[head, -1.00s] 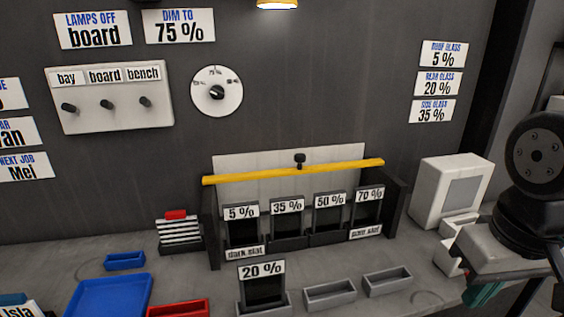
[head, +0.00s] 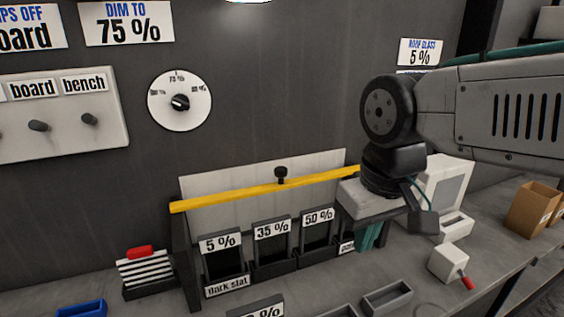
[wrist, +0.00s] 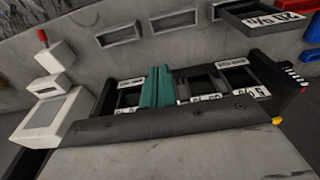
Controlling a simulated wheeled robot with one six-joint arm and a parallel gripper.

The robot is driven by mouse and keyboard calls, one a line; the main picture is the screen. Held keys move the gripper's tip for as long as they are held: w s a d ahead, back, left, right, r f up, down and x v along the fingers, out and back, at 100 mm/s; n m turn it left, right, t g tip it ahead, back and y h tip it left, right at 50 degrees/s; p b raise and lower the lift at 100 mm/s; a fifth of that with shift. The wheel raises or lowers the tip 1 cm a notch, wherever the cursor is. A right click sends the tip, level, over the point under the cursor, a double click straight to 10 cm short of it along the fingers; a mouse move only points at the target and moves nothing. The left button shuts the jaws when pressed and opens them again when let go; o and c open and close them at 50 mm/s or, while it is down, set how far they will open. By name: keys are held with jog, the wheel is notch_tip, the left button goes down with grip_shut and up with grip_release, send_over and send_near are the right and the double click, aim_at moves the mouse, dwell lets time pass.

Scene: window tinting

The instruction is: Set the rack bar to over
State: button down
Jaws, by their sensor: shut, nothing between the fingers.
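The rack bar (head: 235,196) is yellow with a black knob (head: 281,175) near its middle. It spans the top of the dark rack (head: 184,250), in front of a pale back panel, and its right end is behind my arm. My gripper (head: 370,238) has teal fingers, pointing down at the right part of the rack and covering the slot there. The fingers are shut and empty. In the wrist view the fingers (wrist: 157,87) show over the rack's slots; a yellow bar end (wrist: 277,121) shows at the right. I cannot tell whether they touch the rack.
Film samples marked 5 %, 35 % and 50 % (head: 318,238) stand in the rack. A grey tray (head: 387,297) lies in front. A white box (head: 452,187) and a small white block with a red tip (head: 449,264) stand to the right. A dial (head: 180,101) is on the wall.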

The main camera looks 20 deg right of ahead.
jog(key=w+r+t, duration=0.1)
jog(key=w+r, duration=0.4)
jog(key=w, duration=0.9)
notch_tip(320, 180, up, 2)
jog(key=t, duration=0.1)
send_over(281, 178)
jog(key=d, duration=0.4)
jog(key=x, duration=0.9)
jog(key=shift+w+a+f, duration=0.1)
jog(key=shift+w+f, duration=0.1)
jog(key=shift+w, duration=0.2)
jog(key=shift+s, duration=0.1)
jog(key=s, duration=0.9)
jog(key=shift+s, duration=0.15)
